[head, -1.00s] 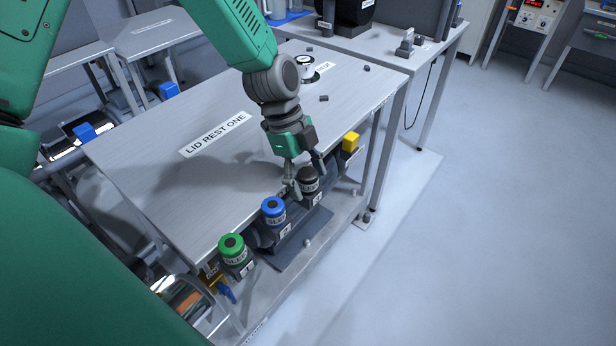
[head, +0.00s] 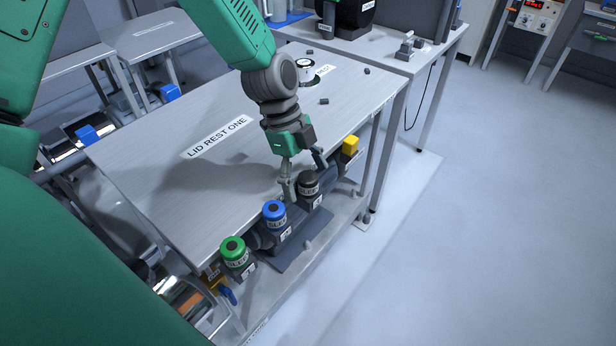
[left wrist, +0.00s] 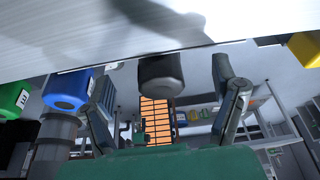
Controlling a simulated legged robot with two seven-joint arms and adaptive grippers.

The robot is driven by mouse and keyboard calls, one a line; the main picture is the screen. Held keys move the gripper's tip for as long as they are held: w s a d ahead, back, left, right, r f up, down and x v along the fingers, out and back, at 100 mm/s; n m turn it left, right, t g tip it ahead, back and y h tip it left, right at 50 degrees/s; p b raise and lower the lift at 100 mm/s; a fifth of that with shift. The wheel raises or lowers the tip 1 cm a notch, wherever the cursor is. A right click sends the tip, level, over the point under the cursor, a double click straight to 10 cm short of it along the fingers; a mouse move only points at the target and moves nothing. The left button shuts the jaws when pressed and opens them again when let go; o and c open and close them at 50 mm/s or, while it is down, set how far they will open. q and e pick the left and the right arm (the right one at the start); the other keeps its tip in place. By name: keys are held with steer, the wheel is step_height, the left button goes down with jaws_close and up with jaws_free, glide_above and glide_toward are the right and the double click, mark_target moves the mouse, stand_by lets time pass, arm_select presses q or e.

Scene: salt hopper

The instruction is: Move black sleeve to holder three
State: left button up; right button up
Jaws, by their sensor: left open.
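The black sleeve (head: 308,184) sits upright on the third holder (head: 317,201) from the near end of the dark row beside the table edge. My left gripper (head: 304,176) is open, with its fingers spread on either side of the sleeve's upper part. In the left wrist view, the black sleeve (left wrist: 160,80) lies between the fingers, with a visible gap to each one. The blue sleeve (head: 274,210) and the green sleeve (head: 233,249) stand on the two nearer holders. My right gripper is not in view.
The table (head: 170,175) carries a LID REST ONE label (head: 216,137). A black-and-white round part (head: 306,70) and small dark pieces lie at its far end. The floor to the right is clear.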

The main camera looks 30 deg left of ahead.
mark_target(305, 175)
arm_select(q)
steer(key=shift+p+v, duration=2.05)
steer(key=shift+v, duration=0.45)
steer(key=shift+r, duration=0.1)
steer(key=v, duration=1.1)
steer(key=shift+a+r, duration=0.2)
steer(key=shift+r, duration=0.05)
steer(key=shift+f, duration=0.1)
